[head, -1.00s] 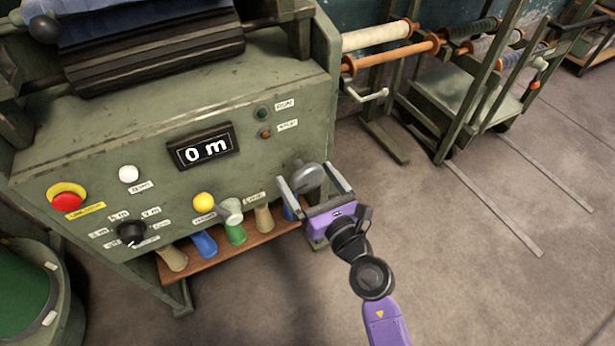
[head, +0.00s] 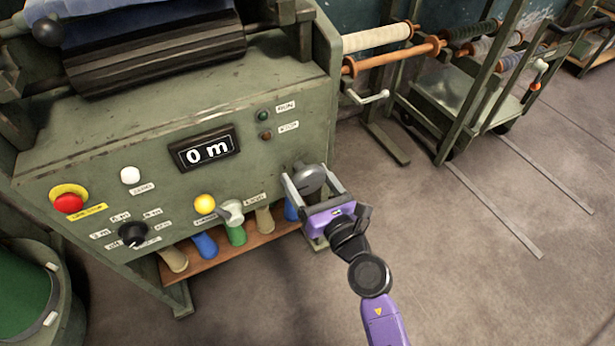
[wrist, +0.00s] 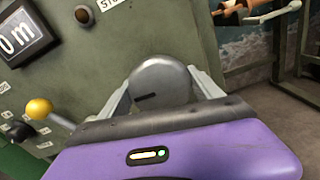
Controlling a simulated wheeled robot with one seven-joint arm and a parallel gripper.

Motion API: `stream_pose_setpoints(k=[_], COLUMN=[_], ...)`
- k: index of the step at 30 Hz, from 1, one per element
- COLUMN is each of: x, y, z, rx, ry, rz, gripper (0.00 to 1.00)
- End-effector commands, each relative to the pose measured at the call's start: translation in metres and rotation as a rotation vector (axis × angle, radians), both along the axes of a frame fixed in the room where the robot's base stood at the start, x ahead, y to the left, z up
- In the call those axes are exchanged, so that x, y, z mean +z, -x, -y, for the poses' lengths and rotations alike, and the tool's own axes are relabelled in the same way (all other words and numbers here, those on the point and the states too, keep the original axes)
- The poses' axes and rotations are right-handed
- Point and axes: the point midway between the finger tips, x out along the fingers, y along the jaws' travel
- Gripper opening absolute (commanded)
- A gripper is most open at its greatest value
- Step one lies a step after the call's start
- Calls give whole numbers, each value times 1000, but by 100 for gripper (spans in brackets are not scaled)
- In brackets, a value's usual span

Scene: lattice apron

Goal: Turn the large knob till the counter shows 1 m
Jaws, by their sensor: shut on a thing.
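The large grey knob (head: 309,180) is on the right part of the green machine's front panel. My purple gripper (head: 308,187) is shut on it, one finger on each side. In the wrist view the knob (wrist: 160,82) sits between the two fingers, with a dark mark on its face at the lower left. The counter (head: 204,149) on the panel reads "0 m" in white on black; it is partly cut off in the wrist view (wrist: 18,36).
A trolley (head: 470,105) stands right; floor is free in front.

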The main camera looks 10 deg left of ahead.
Motion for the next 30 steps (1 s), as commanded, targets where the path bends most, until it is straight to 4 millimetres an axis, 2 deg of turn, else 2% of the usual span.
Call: stream_pose_setpoints(k=[8,30], x=[3,2], y=[0,1], z=[0,0], rx=[0,-1], ry=[-139,-717], rz=[-98,-487], gripper=[34,34])
